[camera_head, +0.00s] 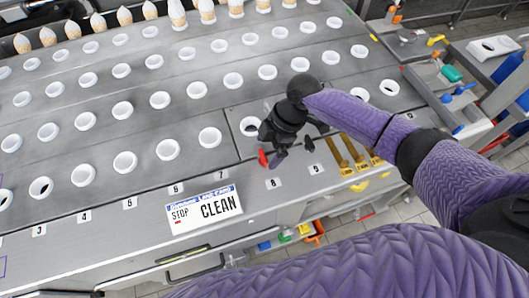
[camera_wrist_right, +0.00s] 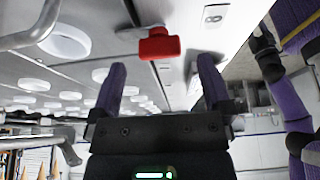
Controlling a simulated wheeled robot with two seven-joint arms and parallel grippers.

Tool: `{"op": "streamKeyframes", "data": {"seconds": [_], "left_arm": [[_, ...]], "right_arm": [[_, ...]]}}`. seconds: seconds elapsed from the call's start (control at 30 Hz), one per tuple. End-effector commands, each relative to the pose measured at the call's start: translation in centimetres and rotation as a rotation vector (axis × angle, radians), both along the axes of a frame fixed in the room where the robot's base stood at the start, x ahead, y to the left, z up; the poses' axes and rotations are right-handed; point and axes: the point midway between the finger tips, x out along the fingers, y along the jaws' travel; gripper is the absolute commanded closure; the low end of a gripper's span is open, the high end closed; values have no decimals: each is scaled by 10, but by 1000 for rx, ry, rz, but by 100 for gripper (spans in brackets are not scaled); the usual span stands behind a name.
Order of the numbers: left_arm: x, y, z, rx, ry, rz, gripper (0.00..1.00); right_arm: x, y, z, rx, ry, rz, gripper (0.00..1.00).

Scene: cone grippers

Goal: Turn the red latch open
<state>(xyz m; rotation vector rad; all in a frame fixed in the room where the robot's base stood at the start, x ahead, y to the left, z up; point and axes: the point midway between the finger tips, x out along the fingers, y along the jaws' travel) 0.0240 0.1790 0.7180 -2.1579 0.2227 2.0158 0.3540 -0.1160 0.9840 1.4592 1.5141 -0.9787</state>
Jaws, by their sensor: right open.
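The red latch (camera_head: 263,158) is a small red handle on the metal work surface, just left of the number 8 label. In the right wrist view the red latch (camera_wrist_right: 160,46) lies ahead of the fingers, centred between them. My right gripper (camera_head: 292,152) is beside the latch, to its right in the head view. In the right wrist view the right gripper (camera_wrist_right: 161,66) is open, its two purple fingers apart with nothing between them. I see no contact with the latch. My left gripper does not show in the head view.
White round cups (camera_head: 210,138) stand in rows across the surface. A sign reading CLEAN (camera_head: 204,209) lies at the front edge. Yellow-handled tools (camera_head: 354,152) are right of the gripper. Cones (camera_head: 125,16) line the back. A tool tray (camera_head: 450,85) is at right.

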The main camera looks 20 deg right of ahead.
Motion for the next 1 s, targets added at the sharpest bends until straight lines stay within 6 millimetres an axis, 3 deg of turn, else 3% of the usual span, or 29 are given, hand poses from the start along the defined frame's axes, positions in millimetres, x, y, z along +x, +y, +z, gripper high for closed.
{"op": "streamKeyframes", "data": {"seconds": [0.13, 0.43, 0.87, 1.0], "left_arm": [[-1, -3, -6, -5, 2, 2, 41], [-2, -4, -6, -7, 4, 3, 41], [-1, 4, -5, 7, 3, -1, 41], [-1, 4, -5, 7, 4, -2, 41]], "right_arm": [[0, 8, -20, 1, 0, -1, 0], [0, 10, -23, 1, -1, -1, 0], [0, 10, -23, 1, -1, -1, 91], [-1, 10, -23, 1, 0, -5, 94]]}}
